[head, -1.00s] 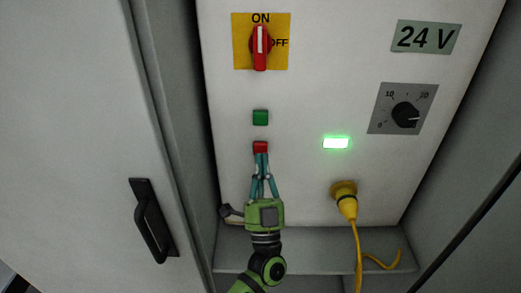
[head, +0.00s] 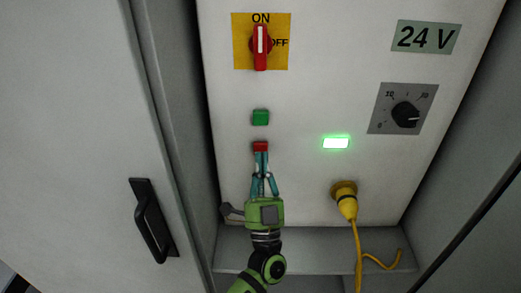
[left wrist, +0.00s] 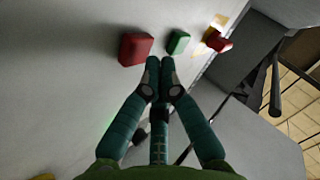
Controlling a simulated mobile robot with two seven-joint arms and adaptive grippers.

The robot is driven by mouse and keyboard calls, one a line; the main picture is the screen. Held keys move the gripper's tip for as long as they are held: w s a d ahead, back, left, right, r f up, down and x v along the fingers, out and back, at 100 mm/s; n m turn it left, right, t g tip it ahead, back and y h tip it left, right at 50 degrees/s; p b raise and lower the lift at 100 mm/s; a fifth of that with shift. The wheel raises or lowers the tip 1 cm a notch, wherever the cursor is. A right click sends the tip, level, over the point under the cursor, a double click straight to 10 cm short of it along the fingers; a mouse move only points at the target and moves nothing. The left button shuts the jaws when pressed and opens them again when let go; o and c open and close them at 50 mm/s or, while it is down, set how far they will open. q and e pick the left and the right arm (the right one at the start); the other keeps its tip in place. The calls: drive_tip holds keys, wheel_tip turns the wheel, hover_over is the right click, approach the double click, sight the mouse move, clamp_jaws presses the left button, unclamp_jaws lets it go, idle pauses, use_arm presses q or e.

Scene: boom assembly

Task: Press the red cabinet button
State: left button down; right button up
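The red cabinet button (head: 260,147) is a small square block on the white panel, below the green button (head: 260,117). My left gripper (head: 261,151) points up the panel, with its teal fingertips at the lower edge of the red button in the head view. In the left wrist view the red button (left wrist: 135,48) stands out from the panel, just left of the fingertips (left wrist: 160,63). The fingers are together with nothing between them. I cannot tell whether they touch the button. My right gripper is not in view.
Above are the red rotary switch (head: 260,46) on a yellow plate and a black dial (head: 405,114). A lit green lamp (head: 336,143) and a yellow plug (head: 346,200) with cable are to the right. The cabinet door with a black handle (head: 152,220) is at left.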

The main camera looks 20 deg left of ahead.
use_arm(q)
drive_tip(key=shift+w, duration=0.25)
drive_tip(key=shift+w+a, duration=0.2)
drive_tip(key=shift+w, duration=0.25)
idle(0.6)
idle(0.4)
drive_tip(key=shift+s+d+p, duration=0.25)
drive_tip(key=shift+s+p, duration=0.1)
drive_tip(key=shift+s, duration=0.55)
drive_tip(key=s+p, duration=0.1)
drive_tip(key=s, duration=0.1)
drive_tip(key=s+d+p, duration=0.1)
drive_tip(key=s, duration=0.1)
drive_tip(key=shift+s+d, duration=0.2)
drive_tip(key=shift+s, duration=0.2)
